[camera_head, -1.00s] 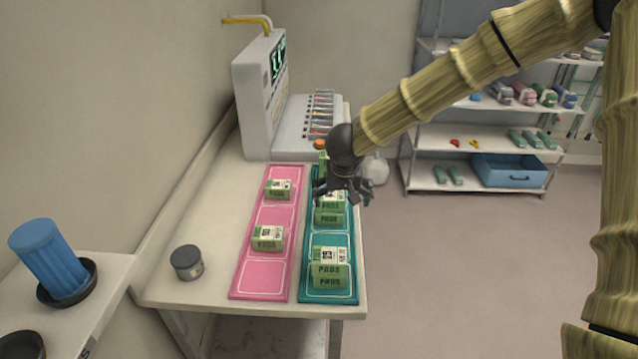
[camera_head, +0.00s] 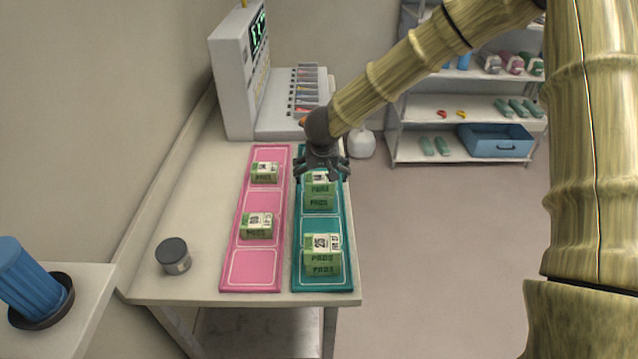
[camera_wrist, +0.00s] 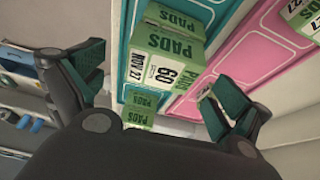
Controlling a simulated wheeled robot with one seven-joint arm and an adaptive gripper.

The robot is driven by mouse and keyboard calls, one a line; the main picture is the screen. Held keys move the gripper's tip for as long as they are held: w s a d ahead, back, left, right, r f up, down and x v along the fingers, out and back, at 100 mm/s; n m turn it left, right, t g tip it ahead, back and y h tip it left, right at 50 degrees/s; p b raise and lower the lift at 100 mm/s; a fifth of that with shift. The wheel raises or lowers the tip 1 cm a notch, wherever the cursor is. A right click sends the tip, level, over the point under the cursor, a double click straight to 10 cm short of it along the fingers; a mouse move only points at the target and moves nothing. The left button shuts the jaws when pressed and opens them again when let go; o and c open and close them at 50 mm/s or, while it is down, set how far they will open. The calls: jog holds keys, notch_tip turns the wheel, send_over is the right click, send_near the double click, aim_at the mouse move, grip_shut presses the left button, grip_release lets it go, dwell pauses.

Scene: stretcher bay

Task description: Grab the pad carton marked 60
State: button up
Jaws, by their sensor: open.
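In the wrist view, a green and white pad carton marked 60 (camera_wrist: 165,65) lies on a teal mat (camera_wrist: 224,50), ahead of and between my fingers. My gripper (camera_wrist: 150,88) is open and empty, its fingertips apart from the carton. In the head view my gripper (camera_head: 322,175) is above the teal mat (camera_head: 300,268), at the back of the middle carton stack (camera_head: 320,200), and hides part of its top. The number on that stack is not legible there. Another carton stack (camera_head: 322,262) stands at the mat's front.
A pink mat (camera_head: 254,268) beside the teal one holds cartons at its back (camera_head: 265,174) and middle (camera_head: 257,226). A dark-lidded jar (camera_head: 173,256) stands at left, a white machine (camera_head: 236,85) behind.

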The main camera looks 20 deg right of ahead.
aim_at(320, 178)
jog(key=shift+w+f+p, duration=0.35)
jog(key=shift+w+f, duration=0.15)
jog(key=shift+f, duration=0.2)
jog(key=shift+s+f, duration=0.25)
jog(key=shift+f, duration=0.15)
jog(key=shift+w+f+p, duration=0.1)
jog(key=shift+f+p, duration=0.2)
jog(key=shift+w+f, duration=0.55)
jog(key=shift+f, duration=0.1)
jog(key=shift+s+r, duration=0.25)
jog(key=shift+c, duration=1)
jog(key=c, duration=1)
